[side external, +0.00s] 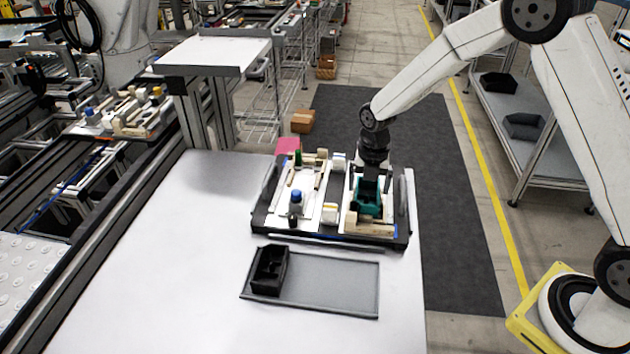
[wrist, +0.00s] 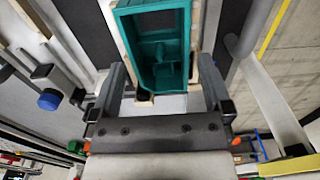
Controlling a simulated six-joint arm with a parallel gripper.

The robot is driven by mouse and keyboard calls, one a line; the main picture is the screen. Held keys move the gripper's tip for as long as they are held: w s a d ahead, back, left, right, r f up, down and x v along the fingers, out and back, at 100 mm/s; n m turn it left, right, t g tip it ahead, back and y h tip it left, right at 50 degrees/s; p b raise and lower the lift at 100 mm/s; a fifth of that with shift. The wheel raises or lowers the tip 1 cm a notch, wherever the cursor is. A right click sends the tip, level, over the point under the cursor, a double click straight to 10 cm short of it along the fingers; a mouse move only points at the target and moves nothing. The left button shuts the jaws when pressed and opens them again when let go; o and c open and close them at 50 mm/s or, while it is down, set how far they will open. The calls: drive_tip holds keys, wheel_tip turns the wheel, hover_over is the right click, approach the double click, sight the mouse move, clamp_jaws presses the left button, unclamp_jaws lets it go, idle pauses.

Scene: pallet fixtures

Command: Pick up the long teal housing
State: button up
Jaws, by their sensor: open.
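The long teal housing (side external: 369,208) sits in the right half of the pallet, in a light-coloured fixture. In the wrist view the housing (wrist: 154,22) is an open, hollow box with ribs inside, its length running away from me. My gripper (side external: 368,184) is above it, pointing down. In the wrist view the two fingers of my gripper (wrist: 162,72) are apart, one on each side of the housing's near end. Whether a finger touches it cannot be told. The gripper partly hides the housing in the side view.
The black pallet (side external: 325,239) also holds a blue-capped part (side external: 295,203) and several pale blocks in its left half. A grey tray (side external: 335,292) with a black divided bin (side external: 269,271) lies in front. The white table (side external: 180,270) is clear to the left.

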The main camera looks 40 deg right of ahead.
drive_tip(key=shift+f, duration=1.2)
drive_tip(key=c, duration=1.2)
drive_tip(key=shift+r, duration=0.1)
drive_tip(key=shift+r, duration=0.75)
drive_tip(key=shift+s+r, duration=1.9)
drive_tip(key=shift+s, duration=0.45)
drive_tip(key=shift+s+r, duration=1.85)
drive_tip(key=shift+s, duration=0.45)
drive_tip(key=shift+s+r, duration=1.9)
drive_tip(key=shift+s, duration=0.45)
